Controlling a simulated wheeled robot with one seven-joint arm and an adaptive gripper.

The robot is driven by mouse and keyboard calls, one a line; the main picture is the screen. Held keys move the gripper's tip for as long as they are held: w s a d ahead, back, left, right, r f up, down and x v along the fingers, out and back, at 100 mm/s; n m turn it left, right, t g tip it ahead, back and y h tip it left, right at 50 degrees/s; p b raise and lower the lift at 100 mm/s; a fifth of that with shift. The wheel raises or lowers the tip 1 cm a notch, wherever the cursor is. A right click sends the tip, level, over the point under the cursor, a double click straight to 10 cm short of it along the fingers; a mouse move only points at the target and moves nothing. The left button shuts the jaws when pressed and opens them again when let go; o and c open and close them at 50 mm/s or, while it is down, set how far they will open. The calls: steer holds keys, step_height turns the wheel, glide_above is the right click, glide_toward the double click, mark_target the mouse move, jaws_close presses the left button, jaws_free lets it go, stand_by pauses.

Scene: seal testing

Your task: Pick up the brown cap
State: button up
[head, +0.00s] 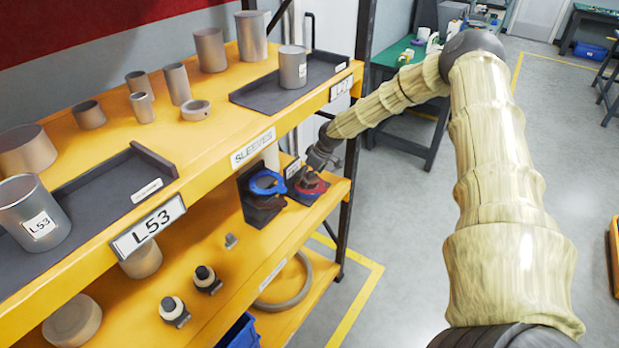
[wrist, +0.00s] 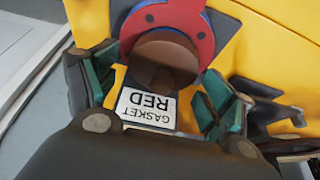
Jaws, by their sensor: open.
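The brown cap (wrist: 165,52) is a dark, round, brown piece in the wrist view, in front of the red gasket (wrist: 190,22). It lies between the two green-padded fingers of my gripper (wrist: 155,88), which are spread apart with visible space on both sides. I cannot tell how deep the cap sits between the fingers. In the head view my gripper (head: 316,170) is at the right end of the middle shelf, above the red gasket (head: 314,190). The cap cannot be made out clearly there.
A white label reading GASKET RED (wrist: 147,108) lies just below the cap in the wrist view. A blue gasket (head: 267,182) on a dark stand is left of my gripper. The upper yellow shelf (head: 215,125) holds several grey sleeves. A dark shelf post (head: 350,150) stands close by.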

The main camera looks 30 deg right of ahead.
steer(key=shift+r, duration=0.1)
steer(key=c, duration=0.8)
steer(key=shift+r+b, duration=0.6)
steer(key=shift+r, duration=0.15)
steer(key=shift+r+b, duration=0.5)
steer(key=shift+r, duration=0.45)
steer(key=s+a+r+b, duration=0.1)
steer(key=s+a+b, duration=0.1)
steer(key=s+a, duration=0.35)
steer(key=s+a+b, duration=0.2)
steer(key=s+a, duration=0.1)
steer(key=s, duration=0.5)
steer(key=w+d, duration=0.2)
steer(key=w, duration=0.2)
steer(key=w+d, duration=0.3)
steer(key=w, duration=0.2)
steer(key=w+d, duration=0.3)
steer(key=w, duration=0.1)
steer(key=shift+w+d+r, duration=0.2)
steer(key=shift+d, duration=0.05)
